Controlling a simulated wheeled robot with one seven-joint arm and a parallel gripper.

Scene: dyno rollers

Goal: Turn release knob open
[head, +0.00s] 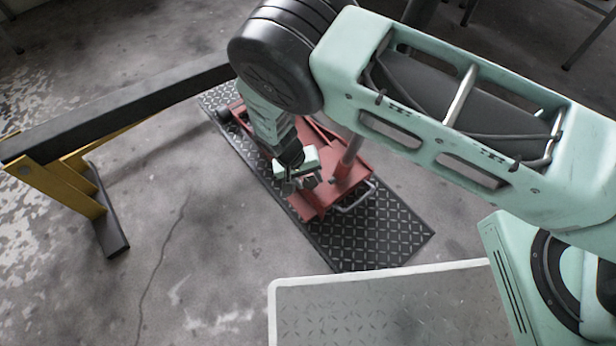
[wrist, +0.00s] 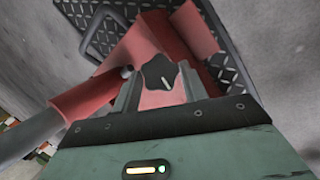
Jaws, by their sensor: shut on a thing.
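The release knob (wrist: 158,70) is a black, lobed knob with a pale pointer line, seen in the wrist view on a red floor jack (wrist: 125,50). The jack also shows in the head view (head: 345,187). My gripper (head: 301,184) is down at the jack in the head view and hides the knob there. In the wrist view my gripper's (wrist: 158,80) two grey fingers stand on either side of the knob, shut on it. The pointer line is tilted slightly, its upper end to the left.
The jack stands on a black diamond-plate mat (head: 372,238). A red upright tube (head: 350,153) rises beside my gripper. A dark beam on a yellow stand (head: 60,178) is at left. The concrete floor between is clear.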

